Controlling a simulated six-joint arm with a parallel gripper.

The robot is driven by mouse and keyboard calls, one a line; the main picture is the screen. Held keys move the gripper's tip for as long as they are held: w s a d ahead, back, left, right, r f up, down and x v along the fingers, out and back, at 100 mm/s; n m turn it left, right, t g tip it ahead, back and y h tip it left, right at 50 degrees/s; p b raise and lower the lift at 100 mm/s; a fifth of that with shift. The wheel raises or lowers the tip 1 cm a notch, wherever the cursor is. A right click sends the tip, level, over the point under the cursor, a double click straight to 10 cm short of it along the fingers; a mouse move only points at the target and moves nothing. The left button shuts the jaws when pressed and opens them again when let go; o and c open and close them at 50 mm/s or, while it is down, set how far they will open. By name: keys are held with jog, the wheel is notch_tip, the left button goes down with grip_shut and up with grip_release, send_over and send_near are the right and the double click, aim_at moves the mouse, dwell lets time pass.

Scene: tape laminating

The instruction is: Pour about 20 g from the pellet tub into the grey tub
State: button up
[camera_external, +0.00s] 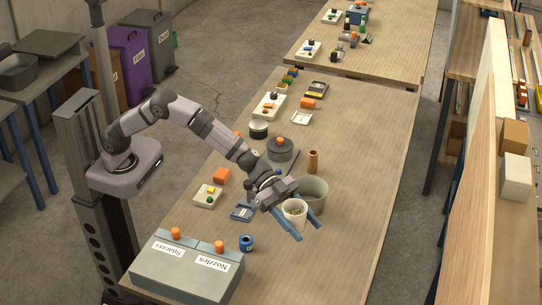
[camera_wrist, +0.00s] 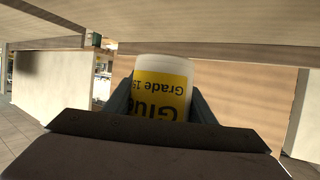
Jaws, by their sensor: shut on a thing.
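The pellet tub (camera_external: 294,211) is a small white cup with pellets visible in its open top. My gripper (camera_external: 307,230) is shut on it, with one blue finger on each side, and holds it close to upright. In the wrist view the tub (camera_wrist: 163,92) sits between the fingers, and its yellow label reads "Glue Grade 1", upside down and partly cut off. The grey tub (camera_external: 318,194) is a wider open tub on the table, just behind and right of the pellet tub in the outside view. The pellet tub overlaps its left side, and its inner floor is hidden.
A brown cylinder (camera_external: 313,161) stands behind the grey tub. A dark round pot with an orange knob (camera_external: 280,147) is further left. The table's right side (camera_external: 365,190) is clear.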

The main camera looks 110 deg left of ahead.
jog(key=a+r+n+t+y+b, duration=0.1)
jog(key=a+r+n+y+b, duration=0.1)
jog(key=a, duration=0.7)
jog(key=a+r+n+y+b, duration=0.1)
jog(key=a+r, duration=0.2)
jog(key=a, duration=0.6)
jog(key=s+a+n+y+b, duration=0.35)
jog(key=s+a+y, duration=0.2)
jog(key=a, duration=0.75)
jog(key=s+a+f+n+p, duration=0.1)
jog(key=s+a+f, duration=0.1)
jog(key=f, duration=0.3)
jog(key=shift+s+a+y, duration=0.2)
jog(key=shift+s+y, duration=0.15)
jog(key=shift+s, duration=0.3)
jog(key=shift+f, duration=0.1)
